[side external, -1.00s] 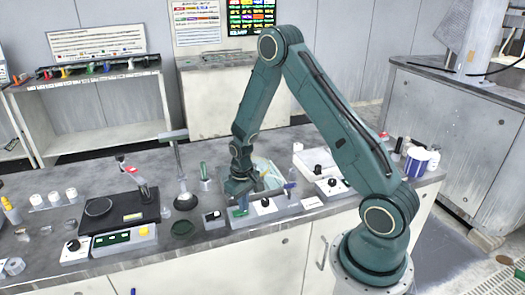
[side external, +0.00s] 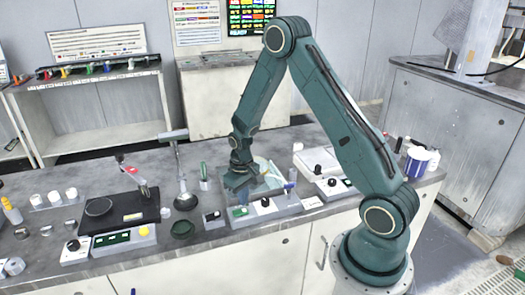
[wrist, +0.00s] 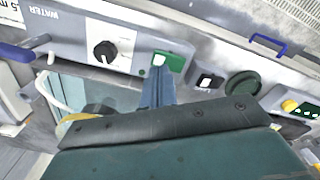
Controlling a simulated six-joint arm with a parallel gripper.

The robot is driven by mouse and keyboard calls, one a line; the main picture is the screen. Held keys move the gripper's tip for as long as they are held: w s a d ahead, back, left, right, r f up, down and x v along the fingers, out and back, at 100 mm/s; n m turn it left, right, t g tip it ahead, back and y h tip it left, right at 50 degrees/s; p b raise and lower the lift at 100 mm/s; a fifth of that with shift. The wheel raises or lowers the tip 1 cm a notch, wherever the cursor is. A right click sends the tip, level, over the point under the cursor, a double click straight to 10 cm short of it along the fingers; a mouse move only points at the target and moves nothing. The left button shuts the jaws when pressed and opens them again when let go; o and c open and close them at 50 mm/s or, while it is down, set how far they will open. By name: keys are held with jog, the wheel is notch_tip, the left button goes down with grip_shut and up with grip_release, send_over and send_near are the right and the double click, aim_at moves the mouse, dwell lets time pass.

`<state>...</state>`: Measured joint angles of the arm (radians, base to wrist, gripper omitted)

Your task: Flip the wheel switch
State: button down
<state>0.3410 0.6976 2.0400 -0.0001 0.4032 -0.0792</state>
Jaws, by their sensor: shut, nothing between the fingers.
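A grey control box (side external: 285,208) stands at the front of the bench. It carries a green switch plate (side external: 240,211) with a small white part, and a black knob (side external: 265,202). The wrist view shows the green plate (wrist: 172,63) and the knob (wrist: 105,51) on a white dial. No label naming the wheel switch is readable, so I take the green plate as the likely one. My gripper (side external: 242,194) is shut and empty just behind and above the plate. In the wrist view its blue fingertips (wrist: 158,76) point at the plate's white part; contact cannot be told.
A small box with a black-framed switch (wrist: 207,82) and a dark green round dish (wrist: 243,84) sit beside the control box. A clear-walled basin (side external: 264,176) lies behind it. A blue-handled tap (side external: 290,186) is at its right. A black polishing unit (side external: 118,210) stands left.

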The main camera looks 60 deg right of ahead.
jog(key=shift+r, duration=2.05)
jog(key=r, duration=0.1)
notch_tip(320, 180, up, 17)
jog(key=n+t, duration=0.1)
jog(key=t, duration=0.2)
send_over(244, 211)
jog(key=s+a, duration=0.6)
jog(key=a, duration=0.1)
jog(key=s+a+r+n+t, duration=0.1)
jog(key=s+a+r, duration=0.2)
jog(key=s, duration=0.4)
jog(key=s+a+r+n+t, duration=0.1)
jog(key=s+a+r, duration=0.2)
jog(key=s, duration=0.4)
jog(key=shift+s+a+r+t, duration=0.2)
jog(key=shift+s+r+t, duration=0.1)
jog(key=shift+r, duration=0.55)
jog(key=shift+w, duration=0.2)
